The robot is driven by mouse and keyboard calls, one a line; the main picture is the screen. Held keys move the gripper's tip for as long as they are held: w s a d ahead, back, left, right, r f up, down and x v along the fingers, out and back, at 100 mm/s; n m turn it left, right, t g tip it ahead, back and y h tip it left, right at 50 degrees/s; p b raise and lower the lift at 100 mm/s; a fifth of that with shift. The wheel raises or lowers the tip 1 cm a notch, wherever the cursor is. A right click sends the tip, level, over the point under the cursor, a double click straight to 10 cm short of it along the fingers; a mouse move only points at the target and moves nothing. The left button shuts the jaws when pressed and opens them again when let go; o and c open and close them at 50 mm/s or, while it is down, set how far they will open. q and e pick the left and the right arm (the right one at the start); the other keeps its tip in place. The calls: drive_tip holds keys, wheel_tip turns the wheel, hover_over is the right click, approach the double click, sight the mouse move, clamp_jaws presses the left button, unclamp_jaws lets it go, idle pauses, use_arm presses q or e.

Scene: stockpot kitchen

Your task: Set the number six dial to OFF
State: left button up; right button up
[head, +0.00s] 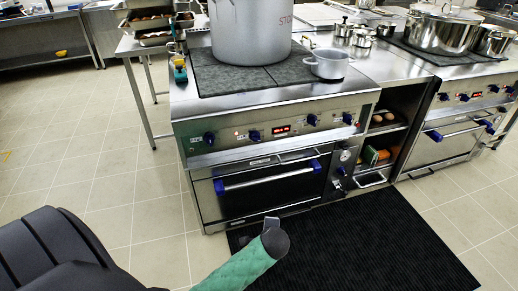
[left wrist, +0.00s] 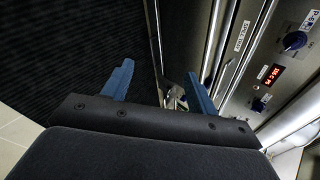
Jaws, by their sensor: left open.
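The cooker's front panel (head: 232,142) carries several blue dials and a red lit display (head: 282,129). Their labels are too small to read in the head view, so I cannot tell there which is number six. In the left wrist view, one blue dial (left wrist: 293,41) sits below a partly readable label that may read "P-6". Another blue dial (left wrist: 260,103) is on the far side of the display (left wrist: 270,73). My left gripper (left wrist: 158,69) is open, its blue fingers apart, to the left of the dials in that view and touching none. My right gripper is not in view.
A large stockpot (head: 250,30) and a small pot (head: 327,64) stand on the cooktop. The oven door has a blue-ended handle (head: 268,179). A black mat (head: 370,245) lies in front. A second cooker (head: 450,135) stands at right. The tiled floor at left is clear.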

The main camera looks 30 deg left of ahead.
use_arm(q)
drive_tip(key=w+a+r+m+t+y+b, duration=0.1)
drive_tip(key=w+a+m+y+b, duration=0.2)
drive_tip(key=w, duration=0.4)
drive_tip(key=w+a+r+m+t+b, duration=0.1)
drive_tip(key=w+a+m+t, duration=0.1)
drive_tip(key=w+a, duration=0.4)
drive_tip(key=m+t+y+b, duration=0.3)
drive_tip(key=m+y+b, duration=0.15)
drive_tip(key=m, duration=0.25)
approach(256, 139)
drive_tip(key=p+x, duration=0.1)
drive_tip(key=x, duration=0.1)
drive_tip(key=shift+f+x, duration=0.15)
drive_tip(key=shift+x, duration=1.8)
drive_tip(key=shift+f+x, duration=0.2)
drive_tip(key=shift+x, duration=1.75)
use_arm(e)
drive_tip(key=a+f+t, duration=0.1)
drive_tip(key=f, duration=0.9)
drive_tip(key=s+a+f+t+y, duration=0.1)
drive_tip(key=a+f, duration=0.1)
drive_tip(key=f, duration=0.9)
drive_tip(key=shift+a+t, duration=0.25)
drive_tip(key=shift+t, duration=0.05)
use_arm(q)
drive_tip(key=shift+d, duration=0.1)
drive_tip(key=c, duration=1)
